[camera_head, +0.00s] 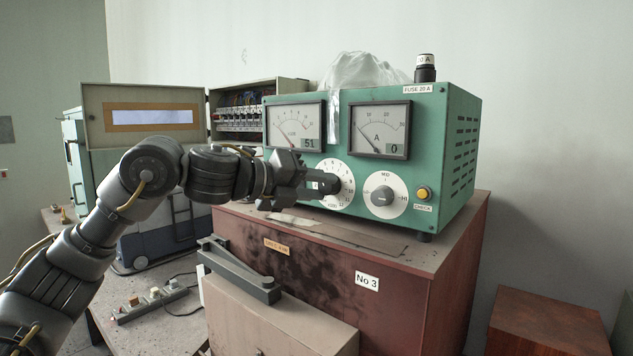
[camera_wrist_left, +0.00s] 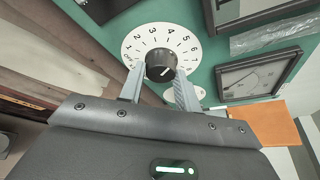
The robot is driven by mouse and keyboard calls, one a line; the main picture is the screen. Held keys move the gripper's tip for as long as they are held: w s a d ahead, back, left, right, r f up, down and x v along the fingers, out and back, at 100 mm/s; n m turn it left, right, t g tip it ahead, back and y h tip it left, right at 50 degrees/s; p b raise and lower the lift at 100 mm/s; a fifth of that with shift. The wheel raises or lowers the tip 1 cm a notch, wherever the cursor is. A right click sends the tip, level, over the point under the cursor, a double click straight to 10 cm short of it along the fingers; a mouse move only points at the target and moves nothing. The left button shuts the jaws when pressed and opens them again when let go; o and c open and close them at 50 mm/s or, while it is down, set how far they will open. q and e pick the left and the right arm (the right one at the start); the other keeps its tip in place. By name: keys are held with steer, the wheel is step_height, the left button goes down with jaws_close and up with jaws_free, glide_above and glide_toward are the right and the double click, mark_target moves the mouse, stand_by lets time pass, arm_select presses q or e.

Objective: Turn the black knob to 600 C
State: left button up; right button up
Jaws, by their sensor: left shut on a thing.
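The black knob (camera_wrist_left: 160,66) sits at the centre of a white numbered dial (camera_wrist_left: 150,38) on a green panel. In the left wrist view its short white mark points down and right. My left gripper (camera_wrist_left: 158,86) has one finger on each side of the knob and is shut on it. In the head view my left gripper (camera_head: 322,184) reaches in from the left and hides most of the knob; the dial (camera_head: 344,170) shows around it. The dial's small print is too small to read surely. My right gripper is not in view.
The green instrument box (camera_head: 457,150) stands on a red-brown cabinet (camera_head: 400,275). Its left meter (camera_head: 297,124) shows 51 and its right meter (camera_head: 380,130) shows 0. A grey selector knob (camera_head: 382,196) and yellow button (camera_head: 423,194) lie right of the dial.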

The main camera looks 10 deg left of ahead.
arm_select(q)
steer(key=m, duration=0.1)
steer(key=m+y, duration=0.1)
steer(key=shift+s+d+r+m+p, duration=0.1)
steer(key=shift+r+m+p, duration=0.05)
steer(key=shift+m+p, duration=0.15)
steer(key=shift+m+t+y, duration=0.3)
steer(key=shift+m+y, duration=0.4)
steer(key=shift+m, duration=0.3)
steer(key=o, duration=1)
steer(key=b+v, duration=0.3)
steer(key=v, duration=0.7)
steer(key=shift+s+r, duration=0.2)
steer(key=shift+s, duration=0.1)
